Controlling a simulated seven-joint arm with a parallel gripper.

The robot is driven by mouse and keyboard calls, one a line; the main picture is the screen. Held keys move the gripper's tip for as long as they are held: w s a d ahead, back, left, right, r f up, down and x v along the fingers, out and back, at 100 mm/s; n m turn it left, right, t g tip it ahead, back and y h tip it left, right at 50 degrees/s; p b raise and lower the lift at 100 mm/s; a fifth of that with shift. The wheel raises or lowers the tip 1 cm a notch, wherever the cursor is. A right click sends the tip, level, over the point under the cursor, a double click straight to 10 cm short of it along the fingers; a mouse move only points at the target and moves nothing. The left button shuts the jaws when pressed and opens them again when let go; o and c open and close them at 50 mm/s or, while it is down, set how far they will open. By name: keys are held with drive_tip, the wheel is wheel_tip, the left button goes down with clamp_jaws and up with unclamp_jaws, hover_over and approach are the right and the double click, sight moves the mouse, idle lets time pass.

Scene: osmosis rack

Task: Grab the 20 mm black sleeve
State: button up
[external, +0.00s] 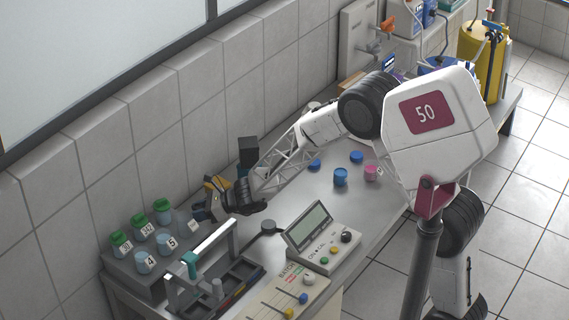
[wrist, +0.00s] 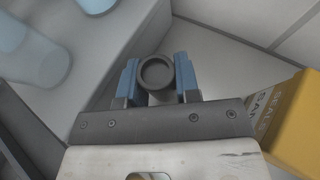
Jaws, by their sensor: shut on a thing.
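In the wrist view my gripper (wrist: 157,77) has its two blue fingers on either side of a dark grey-black round sleeve (wrist: 156,73). The sleeve's open end faces the camera, and its bore shows as a lighter disc. The fingers touch it on the left and right, so the gripper is shut on it. The sleeve's size marking cannot be read. In the external view the end of my arm is low at the back of the bench, beside the rack of jars, and the sleeve cannot be made out there.
A yellow box marked SEALS (wrist: 292,125) stands close on the right in the wrist view. Jars with green lids (external: 163,211) stand on a grey step at left. A carrier with a handle (external: 207,252) and a meter (external: 318,240) are in front. Blue caps (external: 340,177) lie further right.

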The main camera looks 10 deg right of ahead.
sight(198, 206)
drive_tip(key=shift+r, duration=3.55)
